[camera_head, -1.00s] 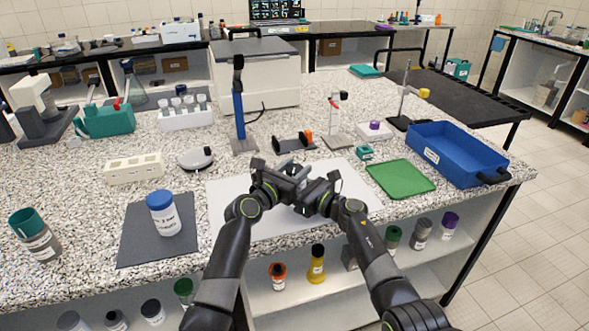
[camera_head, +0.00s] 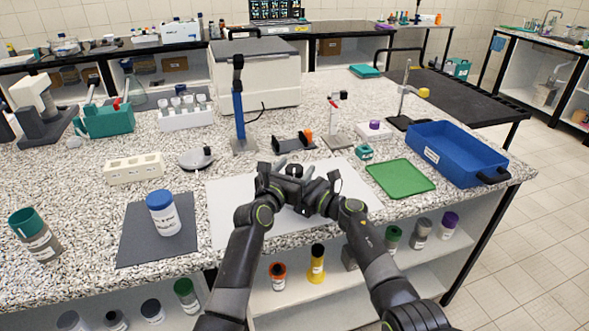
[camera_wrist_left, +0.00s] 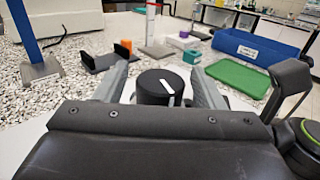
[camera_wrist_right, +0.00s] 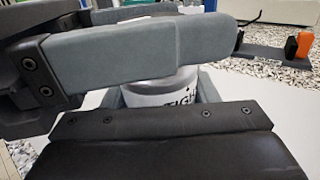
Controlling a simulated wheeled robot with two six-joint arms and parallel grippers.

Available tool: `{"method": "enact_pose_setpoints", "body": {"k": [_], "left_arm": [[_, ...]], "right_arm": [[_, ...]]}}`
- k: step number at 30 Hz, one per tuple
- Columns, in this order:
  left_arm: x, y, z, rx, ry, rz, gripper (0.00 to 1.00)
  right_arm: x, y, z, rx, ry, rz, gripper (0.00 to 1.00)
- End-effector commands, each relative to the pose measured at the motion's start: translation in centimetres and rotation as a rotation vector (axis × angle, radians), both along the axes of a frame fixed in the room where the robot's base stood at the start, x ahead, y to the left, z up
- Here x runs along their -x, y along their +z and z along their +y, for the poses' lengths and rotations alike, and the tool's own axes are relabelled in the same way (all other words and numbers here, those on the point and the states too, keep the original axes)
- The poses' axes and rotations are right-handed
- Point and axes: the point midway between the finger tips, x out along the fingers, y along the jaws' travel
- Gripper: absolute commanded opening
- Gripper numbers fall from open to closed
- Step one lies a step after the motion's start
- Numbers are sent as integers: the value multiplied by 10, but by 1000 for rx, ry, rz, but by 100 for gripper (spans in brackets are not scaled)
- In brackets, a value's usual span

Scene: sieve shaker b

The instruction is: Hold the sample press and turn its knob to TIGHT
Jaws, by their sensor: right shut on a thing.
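The sample press has a black knob (camera_wrist_left: 158,88) with a white pointer line, seen from above in the left wrist view. Its pale body (camera_wrist_right: 172,88) carries a label, partly hidden, that reads like "TIGHT" in the right wrist view. My right gripper (camera_head: 313,184) is shut on the body, a finger on each side. My left gripper (camera_wrist_left: 162,85) is open, its grey fingers either side of the knob with small gaps visible. In the head view my grippers hide most of the press. Which mark the pointer meets cannot be told.
A white sheet (camera_head: 232,218) lies under my grippers. A green tray (camera_head: 400,178) and blue bin (camera_head: 455,150) stand to the right. A dark stand with an orange part (camera_head: 293,142) lies behind. A blue-capped jar (camera_head: 163,213) stands on a dark mat (camera_head: 135,235) to the left.

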Motion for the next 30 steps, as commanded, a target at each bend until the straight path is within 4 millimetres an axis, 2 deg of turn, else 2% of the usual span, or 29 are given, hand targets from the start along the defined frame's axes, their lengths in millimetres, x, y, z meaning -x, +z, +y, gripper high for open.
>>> {"method": "enact_pose_setpoints", "body": {"k": [8, 11, 24, 30], "left_arm": [[0, 3, 0, 1, -1, -3, 63], [0, 10, -1, -1, -2, -6, 63], [0, 87, -1, 0, -1, -5, 63], [0, 100, 0, 0, -1, -1, 63]], "right_arm": [[0, 0, 0, -1, -1, 1, 15], [0, 0, 0, 0, -1, 0, 15], [0, 0, 0, 1, -2, 1, 15], [0, 0, 0, 1, -2, 1, 15]]}}
